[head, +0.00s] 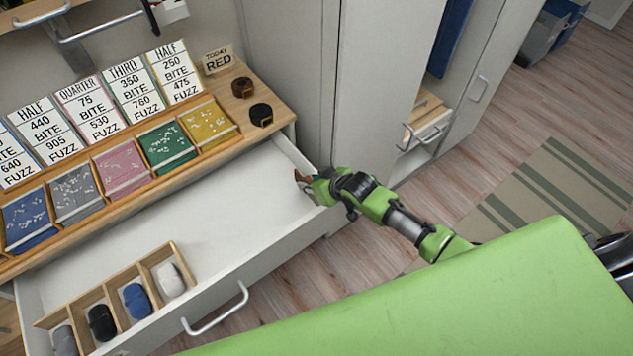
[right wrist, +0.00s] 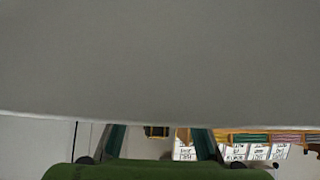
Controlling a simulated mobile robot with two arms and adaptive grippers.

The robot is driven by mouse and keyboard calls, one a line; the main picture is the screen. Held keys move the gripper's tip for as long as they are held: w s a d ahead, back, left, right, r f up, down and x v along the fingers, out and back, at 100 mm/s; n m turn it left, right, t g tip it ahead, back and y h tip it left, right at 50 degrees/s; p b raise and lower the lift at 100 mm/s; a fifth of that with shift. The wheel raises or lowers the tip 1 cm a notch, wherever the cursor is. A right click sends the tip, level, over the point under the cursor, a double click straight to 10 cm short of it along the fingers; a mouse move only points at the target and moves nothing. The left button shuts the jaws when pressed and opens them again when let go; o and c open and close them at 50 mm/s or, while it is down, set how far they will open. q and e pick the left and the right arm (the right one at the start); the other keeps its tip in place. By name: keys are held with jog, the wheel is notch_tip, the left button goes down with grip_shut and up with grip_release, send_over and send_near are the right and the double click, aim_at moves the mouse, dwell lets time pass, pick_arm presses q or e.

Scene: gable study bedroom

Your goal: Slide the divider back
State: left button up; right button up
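The wooden divider (head: 152,258) is a row of open compartments in the pulled-out white drawer (head: 215,225). It sits at the drawer's front left, along the front panel. Rolled items lie in it: grey (head: 64,341), black (head: 102,322), blue (head: 136,300) and white (head: 170,280). My right gripper (head: 305,182) is at the drawer's right end, far to the right of the divider. In the right wrist view its two fingers (right wrist: 160,145) stand apart with nothing seen between them. The divider does not show there. My left gripper is out of view.
The desk top (head: 280,110) above the drawer holds colored trays, price cards and two dark rolls (head: 261,114). A tall grey cabinet (head: 385,80) stands right of the drawer. The drawer floor behind and right of the divider is clear. A pale panel (right wrist: 160,60) fills most of the right wrist view.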

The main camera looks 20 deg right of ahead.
jog(key=shift+v, duration=3.7)
jog(key=shift+a, duration=0.1)
